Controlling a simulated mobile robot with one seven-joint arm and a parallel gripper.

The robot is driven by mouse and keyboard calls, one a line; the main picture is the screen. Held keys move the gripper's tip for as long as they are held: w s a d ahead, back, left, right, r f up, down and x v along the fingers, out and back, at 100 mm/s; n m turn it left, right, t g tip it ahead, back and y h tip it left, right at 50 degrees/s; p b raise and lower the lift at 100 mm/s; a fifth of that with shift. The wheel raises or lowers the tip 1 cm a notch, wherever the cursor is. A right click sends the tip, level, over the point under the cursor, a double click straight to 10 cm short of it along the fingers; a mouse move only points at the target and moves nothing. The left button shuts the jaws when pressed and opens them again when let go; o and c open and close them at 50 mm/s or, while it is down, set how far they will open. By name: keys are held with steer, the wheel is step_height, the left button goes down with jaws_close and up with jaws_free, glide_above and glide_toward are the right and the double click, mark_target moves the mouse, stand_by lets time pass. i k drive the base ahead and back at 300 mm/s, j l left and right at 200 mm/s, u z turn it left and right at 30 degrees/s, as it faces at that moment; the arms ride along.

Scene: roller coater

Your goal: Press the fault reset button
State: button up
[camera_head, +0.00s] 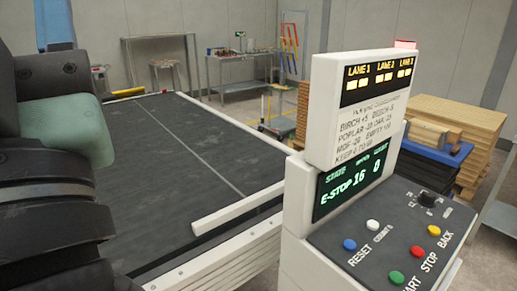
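A blue button (349,244) sits at the left of the dark sloped control panel (375,258), with the label RESET beside it. A white button (373,225) is just behind it to the right. Green (397,277), red (417,251) and yellow (434,230) buttons run along the right side, beside the labels START, STOP and BACK. My arm fills the left edge; my gripper's fingertips are not in view.
A black knob (427,198) stands at the panel's back right. A white display box (355,105) rises behind the panel. A wide dark conveyor bed (190,150) with a pale rail lies to the left. Stacked boards (462,125) stand behind at right. The air above the buttons looks clear.

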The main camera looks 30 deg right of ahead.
mark_target(350, 244)
steer(key=l+z, duration=0.25)
steer(key=l, duration=2.1)
steer(key=i+l, duration=0.35)
steer(key=l+u, duration=1)
steer(key=i+l, duration=0.05)
